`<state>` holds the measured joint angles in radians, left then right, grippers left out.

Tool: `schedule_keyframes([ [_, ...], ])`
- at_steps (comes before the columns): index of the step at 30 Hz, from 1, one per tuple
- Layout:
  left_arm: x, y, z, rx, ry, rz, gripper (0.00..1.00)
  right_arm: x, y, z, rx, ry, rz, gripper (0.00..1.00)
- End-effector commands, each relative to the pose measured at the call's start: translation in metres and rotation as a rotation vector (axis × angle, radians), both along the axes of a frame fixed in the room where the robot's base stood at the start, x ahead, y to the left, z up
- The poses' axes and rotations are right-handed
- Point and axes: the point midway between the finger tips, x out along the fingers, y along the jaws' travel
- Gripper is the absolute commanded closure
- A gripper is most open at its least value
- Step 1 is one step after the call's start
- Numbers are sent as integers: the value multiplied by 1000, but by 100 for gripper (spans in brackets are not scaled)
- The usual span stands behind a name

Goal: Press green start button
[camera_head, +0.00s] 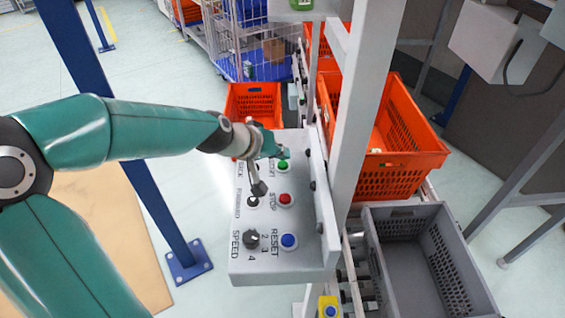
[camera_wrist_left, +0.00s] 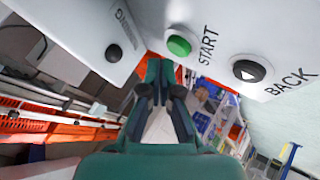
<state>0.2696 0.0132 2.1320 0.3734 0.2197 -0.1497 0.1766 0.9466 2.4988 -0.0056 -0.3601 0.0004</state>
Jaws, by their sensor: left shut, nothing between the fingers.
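The green start button (camera_head: 283,165) sits on the upper right part of a grey control panel (camera_head: 305,255). In the left wrist view the green button (camera_wrist_left: 179,46) is beside the word START. My left gripper (camera_head: 283,152) is shut and empty, its tips just above the button in the head picture. In the left wrist view the gripper tips (camera_wrist_left: 160,68) point toward the panel edge, a little below and left of the button. Whether they touch it cannot be told. My right gripper is not in view.
A red STOP button (camera_head: 285,199), a blue RESET button (camera_head: 288,240) and a black SPEED knob (camera_head: 251,238) share the panel. A grey post (camera_head: 360,110) rises beside it. Orange totes (camera_head: 418,165) and a grey crate (camera_head: 478,290) stand to the right.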

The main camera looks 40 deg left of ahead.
Motion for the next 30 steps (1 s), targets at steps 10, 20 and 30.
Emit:
schedule_keyframes([
  [10,0,0,-2,0,1,-1,100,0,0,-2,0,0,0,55],
  [20,-1,-1,-8,0,0,-2,100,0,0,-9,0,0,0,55],
  [30,-1,-1,-8,0,0,-2,100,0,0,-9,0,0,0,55],
])
